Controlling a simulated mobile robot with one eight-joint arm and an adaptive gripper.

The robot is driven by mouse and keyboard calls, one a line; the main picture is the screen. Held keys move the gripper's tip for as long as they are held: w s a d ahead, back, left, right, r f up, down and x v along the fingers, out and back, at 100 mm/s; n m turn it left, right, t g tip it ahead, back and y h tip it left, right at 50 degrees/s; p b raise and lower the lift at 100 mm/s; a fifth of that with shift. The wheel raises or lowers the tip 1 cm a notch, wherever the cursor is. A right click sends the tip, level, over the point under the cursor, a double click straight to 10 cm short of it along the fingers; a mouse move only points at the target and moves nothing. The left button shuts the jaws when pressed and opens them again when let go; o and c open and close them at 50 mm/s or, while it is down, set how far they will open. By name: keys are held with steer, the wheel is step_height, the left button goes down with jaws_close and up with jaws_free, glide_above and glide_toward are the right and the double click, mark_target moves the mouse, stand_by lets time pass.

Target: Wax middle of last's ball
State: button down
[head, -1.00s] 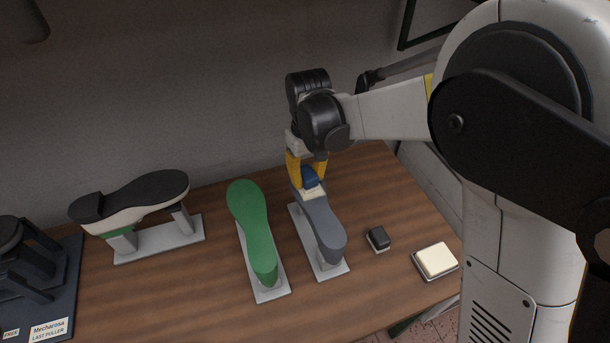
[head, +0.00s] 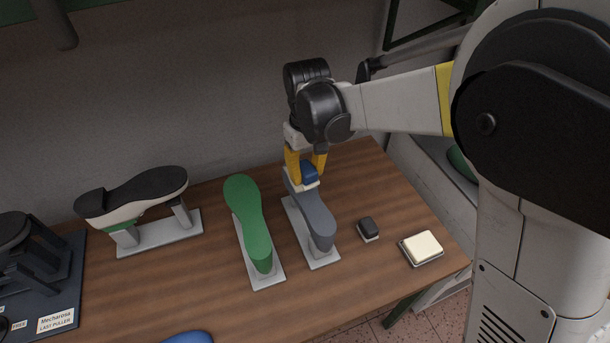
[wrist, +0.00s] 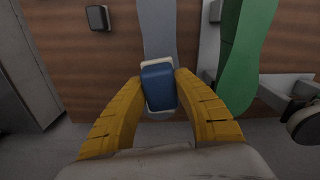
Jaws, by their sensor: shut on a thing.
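A grey last (head: 317,217) stands sole up on a pale stand on the bench, its heel end toward the front. My gripper (head: 305,178) is shut on a blue-backed pad (head: 309,173) with a cream underside. The pad is over the wide ball part of the grey last, at or very close to its surface; I cannot tell whether it touches. In the wrist view, the blue pad (wrist: 159,87) sits between my yellow fingers in front of the grey last (wrist: 157,30). The pad and fingers hide much of the last's front part.
A green last (head: 250,220) stands just left of the grey one. Farther left is a black-soled shoe (head: 140,195) on a stand. To the right lie a small black block (head: 368,228) and a cream block in a tray (head: 422,246).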

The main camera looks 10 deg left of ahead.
mark_target(306, 167)
steer(key=shift+r+p, duration=1)
steer(key=shift+r, duration=0.8)
